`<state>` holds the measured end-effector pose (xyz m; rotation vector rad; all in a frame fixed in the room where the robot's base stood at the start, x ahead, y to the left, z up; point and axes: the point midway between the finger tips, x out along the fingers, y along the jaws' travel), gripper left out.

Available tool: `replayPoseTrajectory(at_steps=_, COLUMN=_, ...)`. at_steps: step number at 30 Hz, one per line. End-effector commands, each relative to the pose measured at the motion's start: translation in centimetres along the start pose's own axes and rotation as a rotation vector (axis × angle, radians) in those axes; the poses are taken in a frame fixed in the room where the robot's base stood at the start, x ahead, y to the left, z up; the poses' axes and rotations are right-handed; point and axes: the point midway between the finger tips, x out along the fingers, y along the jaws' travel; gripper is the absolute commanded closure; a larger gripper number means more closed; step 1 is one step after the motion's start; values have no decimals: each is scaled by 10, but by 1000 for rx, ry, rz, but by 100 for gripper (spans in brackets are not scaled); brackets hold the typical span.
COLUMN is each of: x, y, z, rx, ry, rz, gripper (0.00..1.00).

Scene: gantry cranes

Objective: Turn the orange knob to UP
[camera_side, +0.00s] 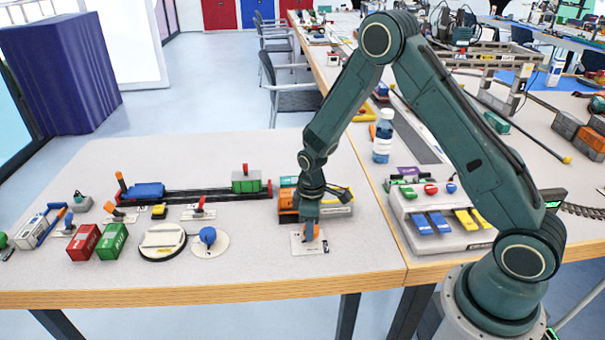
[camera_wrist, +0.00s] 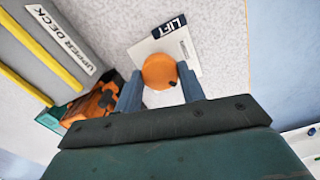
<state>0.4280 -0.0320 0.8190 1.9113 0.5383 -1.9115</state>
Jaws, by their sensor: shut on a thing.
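The orange knob (camera_wrist: 159,71) stands on a white plate (camera_wrist: 142,51) with a dark label reading LIFT in the wrist view. A small dark mark shows near the knob's lower right edge. My gripper (camera_wrist: 161,86) has a finger on each side of the knob and is shut on it. In the side view my gripper (camera_side: 309,236) points down at the knob on its white plate (camera_side: 298,246), near the table's front edge. The fingers hide most of the knob there. The UP marking cannot be read in either view.
An orange and grey model (camera_side: 340,209) stands just behind the plate. A round plate with a blue knob (camera_side: 208,236) lies to the left, beside a round white disc (camera_side: 162,242). A control box with blue and yellow levers (camera_side: 442,232) stands to the right.

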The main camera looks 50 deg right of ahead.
Motion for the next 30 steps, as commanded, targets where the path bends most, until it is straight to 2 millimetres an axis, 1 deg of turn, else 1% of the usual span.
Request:
replayPoseTrajectory(at_steps=21, x=-1, y=0, z=0, rx=682, ry=0, rz=1, gripper=83)
replayPoseTrajectory(at_steps=30, x=-1, y=0, z=0, rx=931, ry=0, rz=1, gripper=83)
